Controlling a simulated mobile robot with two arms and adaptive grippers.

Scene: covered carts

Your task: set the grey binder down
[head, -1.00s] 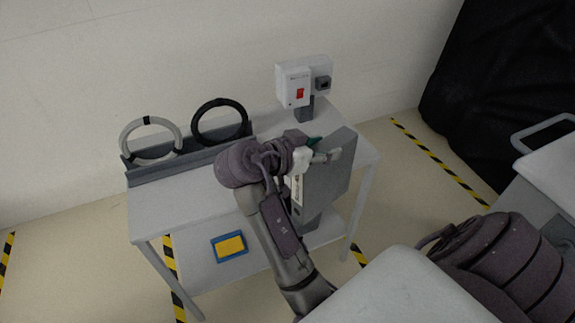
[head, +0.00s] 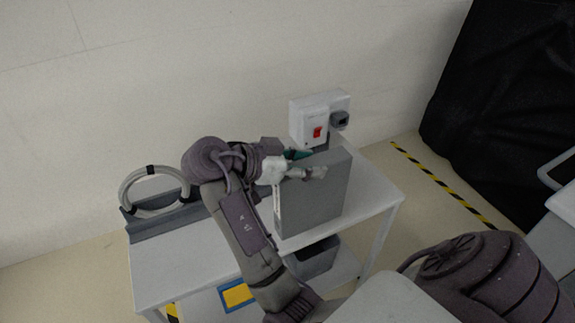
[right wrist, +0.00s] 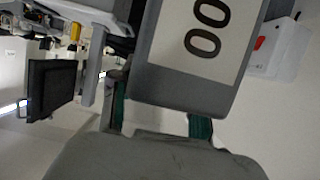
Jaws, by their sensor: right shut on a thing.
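The grey binder (head: 318,195) is upright at the front right part of the white table (head: 180,268). Its bottom edge is near the tabletop's front edge; I cannot tell whether it touches the top. My right gripper (head: 300,172) is shut on the binder's upper part. In the right wrist view the binder (right wrist: 180,88) is between the green-padded fingertips of the gripper (right wrist: 160,118), with a white label bearing large dark digits. My left gripper is not in view.
A white control box with a red switch (head: 317,132) stands close behind the binder. A grey ring (head: 126,188) sits in a dark rack (head: 150,228) at the left. The lower shelf holds a dark bin (head: 315,262) and a blue-and-yellow tray (head: 237,294). The tabletop's left front is clear.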

